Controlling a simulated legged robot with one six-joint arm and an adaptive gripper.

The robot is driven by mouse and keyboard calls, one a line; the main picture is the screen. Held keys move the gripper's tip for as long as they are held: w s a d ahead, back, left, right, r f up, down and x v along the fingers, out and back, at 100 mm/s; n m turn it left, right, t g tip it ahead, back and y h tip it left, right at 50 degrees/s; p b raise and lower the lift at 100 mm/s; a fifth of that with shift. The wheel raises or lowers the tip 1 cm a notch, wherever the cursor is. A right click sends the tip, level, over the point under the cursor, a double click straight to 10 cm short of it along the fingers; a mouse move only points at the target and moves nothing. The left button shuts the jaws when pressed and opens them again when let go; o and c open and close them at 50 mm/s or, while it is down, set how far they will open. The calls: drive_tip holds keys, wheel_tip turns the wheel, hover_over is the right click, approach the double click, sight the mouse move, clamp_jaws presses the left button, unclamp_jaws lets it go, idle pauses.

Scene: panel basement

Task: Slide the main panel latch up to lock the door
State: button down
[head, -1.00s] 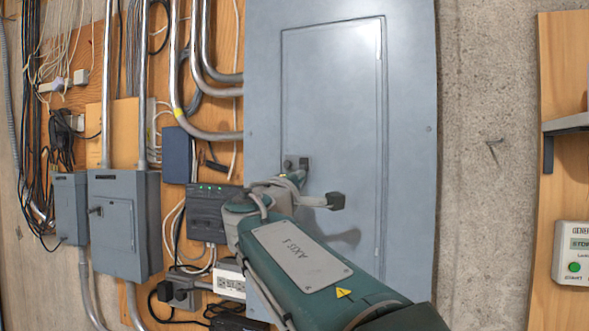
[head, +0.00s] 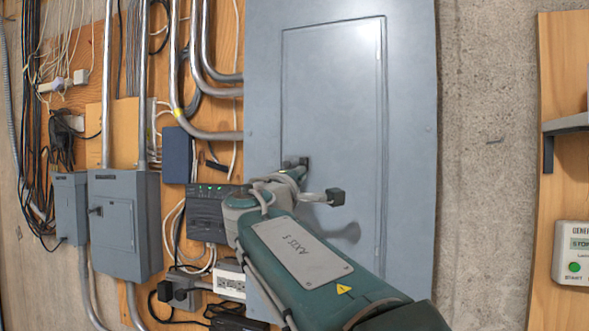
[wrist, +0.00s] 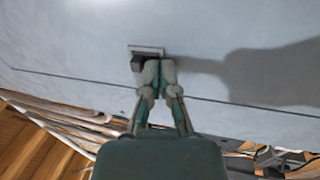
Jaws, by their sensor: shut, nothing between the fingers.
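The main panel (head: 335,70) is a large grey metal cabinet with a closed door (head: 335,110). Its latch is at the door's left edge; in the head view, part of the latch (head: 303,161) shows just beyond my gripper (head: 298,171). In the wrist view, the latch is a light plate (wrist: 148,48) with a dark square knob (wrist: 138,63). My gripper (wrist: 157,70) is shut and empty, its fingertips over the plate, right beside the knob on its right. I cannot tell whether they touch the knob. My arm hides the door's lower left part.
Grey boxes (head: 122,222), a black device with green lights (head: 210,212), metal conduits (head: 205,40) and cables crowd the left. Bare concrete (head: 490,90) lies right of the panel. A generator control box (head: 573,254) and a shelf (head: 568,124) are at far right.

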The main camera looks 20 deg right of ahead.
idle(0.3)
drive_tip(key=r+v, duration=0.1)
drive_tip(key=v, duration=0.6)
drive_tip(key=shift+r, duration=0.3)
drive_tip(key=shift+s+a, duration=0.1)
idle(0.3)
drive_tip(key=s+d+f+m+g+y, duration=0.25)
drive_tip(key=s+d+f, duration=0.2)
drive_tip(key=f, duration=0.55)
drive_tip(key=s+d+f+m+g+y, duration=0.25)
drive_tip(key=s+f+g, duration=0.2)
drive_tip(key=f, duration=0.55)
drive_tip(key=s+a+f+m+g+y, duration=0.2)
drive_tip(key=s+f+m+y, duration=0.1)
drive_tip(key=s+f, duration=0.5)
drive_tip(key=s+a+f+m+g+y, duration=0.2)
drive_tip(key=s+f, duration=0.6)
drive_tip(key=f, duration=0.5)
drive_tip(key=shift+s+a+m+y, duration=0.2)
drive_tip(key=shift+a+m+y, duration=0.3)
drive_tip(key=shift+y, duration=0.6)
